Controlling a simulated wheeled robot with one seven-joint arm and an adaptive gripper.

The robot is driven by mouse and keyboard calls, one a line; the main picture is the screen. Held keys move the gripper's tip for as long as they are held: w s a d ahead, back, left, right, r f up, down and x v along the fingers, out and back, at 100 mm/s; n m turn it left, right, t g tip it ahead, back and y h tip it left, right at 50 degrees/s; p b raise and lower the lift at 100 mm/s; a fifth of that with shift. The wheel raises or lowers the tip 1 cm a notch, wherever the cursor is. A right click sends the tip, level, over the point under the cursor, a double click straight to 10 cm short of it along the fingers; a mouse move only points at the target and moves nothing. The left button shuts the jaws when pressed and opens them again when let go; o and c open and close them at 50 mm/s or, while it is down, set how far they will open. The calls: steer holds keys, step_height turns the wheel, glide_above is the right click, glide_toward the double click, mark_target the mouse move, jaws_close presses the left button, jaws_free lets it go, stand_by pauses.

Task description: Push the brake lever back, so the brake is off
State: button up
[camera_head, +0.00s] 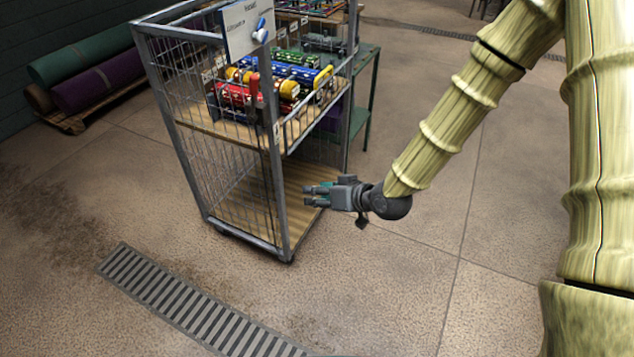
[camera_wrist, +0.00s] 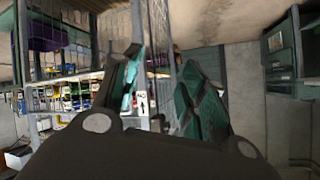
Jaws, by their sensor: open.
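A wire-sided roll cage (camera_head: 283,190) stands in the middle of the head view. A red upright piece (camera_head: 254,84) shows beside its near corner post; it may be the brake lever's grip, but I cannot be sure. A small white label (camera_head: 276,132) sits on the post below it. My gripper (camera_head: 308,196) is open and empty, to the right of the cage's lower part and below the red piece. In the wrist view my two fingers (camera_wrist: 163,62) stand apart with a small pictogram label (camera_wrist: 142,103) showing between them. I cannot make out the lever there.
The cage's wooden shelf (camera_head: 200,128) carries several coloured items. A sign (camera_head: 247,24) hangs at its top. A green table (camera_head: 364,105) stands behind. Rolled rugs (camera_head: 95,80) lie at left. A floor grate (camera_head: 200,305) is in front.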

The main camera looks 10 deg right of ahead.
mark_target(253, 99)
steer(key=shift+f, duration=0.1)
steer(key=c, duration=0.5)
steer(key=a+r+n+t+p, duration=0.1)
steer(key=r+n, duration=0.2)
steer(key=w+a+r+n+t+p, duration=0.1)
steer(key=r+n+p, duration=0.1)
steer(key=r+n, duration=0.1)
steer(key=w+a+r+n+t+y+p, duration=0.1)
steer(key=a+r+n+t+p, duration=0.1)
steer(key=r+n, duration=0.1)
steer(key=shift+r, duration=0.15)
jaws_close()
step_height(253, 99, up, 10)
steer(key=a+n+t+p, duration=0.3)
steer(key=n+t+p, duration=0.25)
steer(key=n, duration=0.45)
steer(key=p+x, duration=0.4)
steer(key=x, duration=0.9)
steer(key=shift+a+g+p, duration=0.3)
steer(key=shift+g+p, duration=0.05)
